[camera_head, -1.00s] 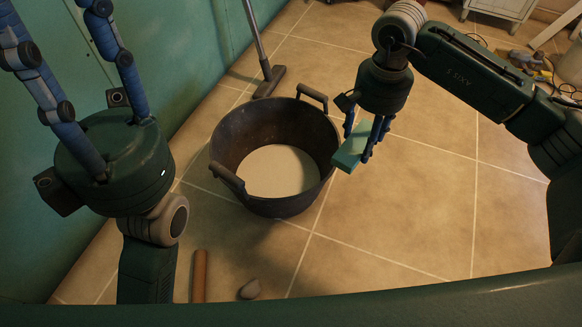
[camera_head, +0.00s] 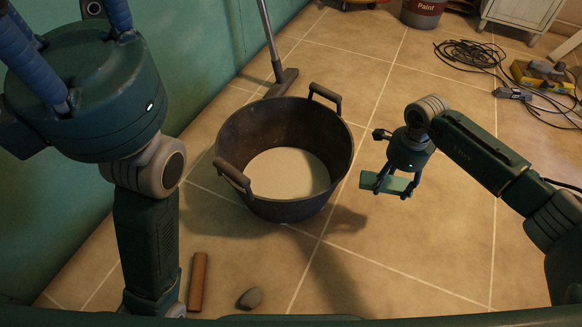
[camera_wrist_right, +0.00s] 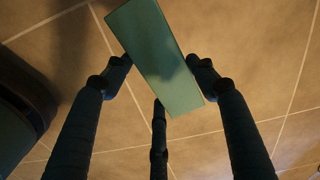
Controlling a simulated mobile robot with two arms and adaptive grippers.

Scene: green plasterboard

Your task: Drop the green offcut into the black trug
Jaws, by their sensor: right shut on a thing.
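The black trug (camera_head: 240,130) stands upright on the floor in the middle of the head view, with two raised handles. A pale round layer (camera_head: 288,173) covers its bottom. My right gripper (camera_head: 392,188) is to the right of the trug, clear of its rim, and shut on the green offcut (camera_head: 398,184). In the right wrist view the offcut (camera_wrist_right: 155,55) is a flat green block between the blue fingers. My left gripper (camera_head: 85,85) is at the upper left of the head view, its fingers pointing up and their tips out of frame.
A broom head (camera_head: 282,82) rests on the floor behind the trug. A brown bar (camera_head: 198,282) and a grey stone (camera_head: 249,298) lie in front. A paint bucket (camera_head: 423,10), black cable (camera_head: 470,55) and yellow tool (camera_head: 540,75) are at the back right. Green wall stands left.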

